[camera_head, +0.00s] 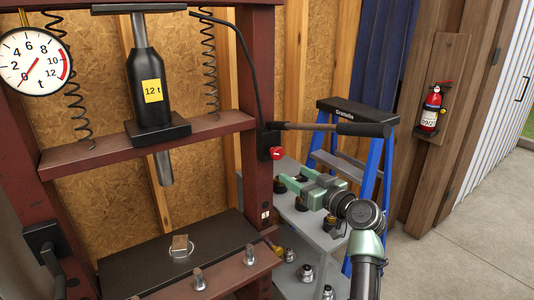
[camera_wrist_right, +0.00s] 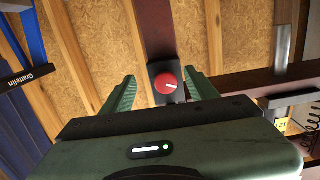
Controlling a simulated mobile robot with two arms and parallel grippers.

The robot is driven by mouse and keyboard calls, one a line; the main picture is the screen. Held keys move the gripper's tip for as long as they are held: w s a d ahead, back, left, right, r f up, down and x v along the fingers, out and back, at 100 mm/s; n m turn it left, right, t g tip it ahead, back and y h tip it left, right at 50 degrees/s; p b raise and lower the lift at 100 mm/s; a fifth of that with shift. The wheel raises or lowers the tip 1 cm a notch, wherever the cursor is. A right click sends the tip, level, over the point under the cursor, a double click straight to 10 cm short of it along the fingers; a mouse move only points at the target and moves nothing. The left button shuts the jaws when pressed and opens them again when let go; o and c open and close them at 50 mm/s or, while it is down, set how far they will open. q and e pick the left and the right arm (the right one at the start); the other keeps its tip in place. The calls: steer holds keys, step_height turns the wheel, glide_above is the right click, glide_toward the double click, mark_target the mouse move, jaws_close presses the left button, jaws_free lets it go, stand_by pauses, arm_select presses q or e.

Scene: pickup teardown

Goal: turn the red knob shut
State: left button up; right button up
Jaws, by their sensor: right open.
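The red knob (camera_head: 277,153) sits on a dark block on the right post of the press frame, below the pump handle. In the right wrist view the knob (camera_wrist_right: 166,83) is a round red disc with a small white mark towards its right side. My right gripper (camera_head: 292,179) is open, with its green fingers pointing towards the press post, lower and to the right of the knob in the head view. In the wrist view the knob appears between the two fingers, apart from both. My left gripper is not in view.
The pump handle (camera_head: 335,128) sticks out to the right above my right gripper. A black bottle jack (camera_head: 149,85) and a pressure gauge (camera_head: 33,62) are on the press (camera_head: 150,143). A grey shelf (camera_head: 312,232) with metal parts and a blue ladder (camera_head: 361,182) stand at the right.

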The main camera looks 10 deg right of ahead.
mark_target(279, 156)
steer(key=shift+t, duration=0.3)
steer(key=w+a+r, duration=0.1)
steer(key=w, duration=0.1)
steer(key=w+a+r+p, duration=0.1)
steer(key=w, duration=0.1)
steer(key=w+a+r+p, duration=0.1)
steer(key=w, duration=0.2)
jaws_close()
